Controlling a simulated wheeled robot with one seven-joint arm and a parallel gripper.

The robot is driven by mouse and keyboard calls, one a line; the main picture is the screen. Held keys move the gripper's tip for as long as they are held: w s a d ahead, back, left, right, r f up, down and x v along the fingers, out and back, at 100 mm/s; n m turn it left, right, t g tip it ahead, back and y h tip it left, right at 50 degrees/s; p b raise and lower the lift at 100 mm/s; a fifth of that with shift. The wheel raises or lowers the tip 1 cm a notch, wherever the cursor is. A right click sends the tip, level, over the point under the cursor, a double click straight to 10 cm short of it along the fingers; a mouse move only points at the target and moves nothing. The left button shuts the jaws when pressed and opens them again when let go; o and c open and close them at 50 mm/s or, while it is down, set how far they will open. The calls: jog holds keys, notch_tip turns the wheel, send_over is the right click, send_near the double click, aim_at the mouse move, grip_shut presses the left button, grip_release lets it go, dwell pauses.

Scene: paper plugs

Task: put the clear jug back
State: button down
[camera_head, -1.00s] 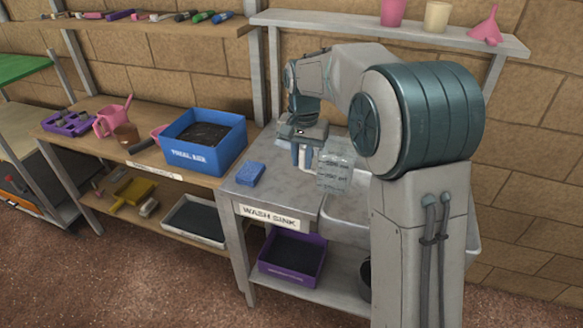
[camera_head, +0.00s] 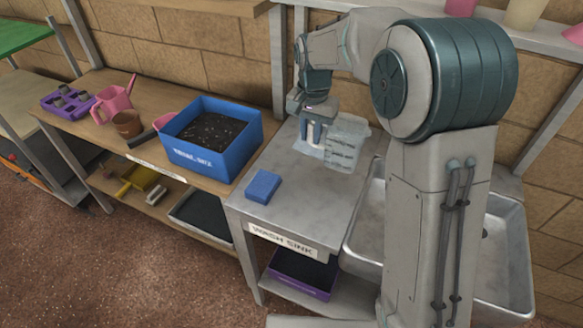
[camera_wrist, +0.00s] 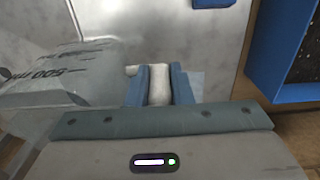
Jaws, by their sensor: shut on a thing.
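The clear jug (camera_head: 346,143) is see-through with dark measuring marks. It is at the back of the grey wash-sink counter (camera_head: 310,205), left of the basin, and looks upright. My gripper (camera_head: 313,138) is shut on its handle, on the jug's left side. In the wrist view, the jug (camera_wrist: 50,85) shows at the left with a "500 ml" mark, and its pale handle (camera_wrist: 158,86) is between my blue fingers. I cannot tell whether its base touches the counter.
A blue sponge (camera_head: 263,186) lies on the counter's front left. The metal sink basin (camera_head: 365,220) is to the right, partly behind my arm. A blue soil box (camera_head: 213,165) stands on the wooden bench at left. The counter between sponge and jug is clear.

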jog(key=s+a+f, duration=0.1)
jog(key=a+f, duration=0.1)
jog(key=f, duration=0.1)
jog(key=s+a+f+p, duration=0.1)
jog(key=a+f, duration=0.1)
jog(key=s+a+f, duration=0.1)
jog(key=a+f, duration=0.1)
jog(key=f, duration=0.1)
jog(key=shift+s+a+f, duration=0.2)
jog(key=shift+a+f, duration=0.15)
jog(key=shift+a, duration=0.05)
jog(key=shift+f, duration=0.45)
jog(key=c, duration=1.3)
grip_release()
jog(key=shift+r, duration=0.1)
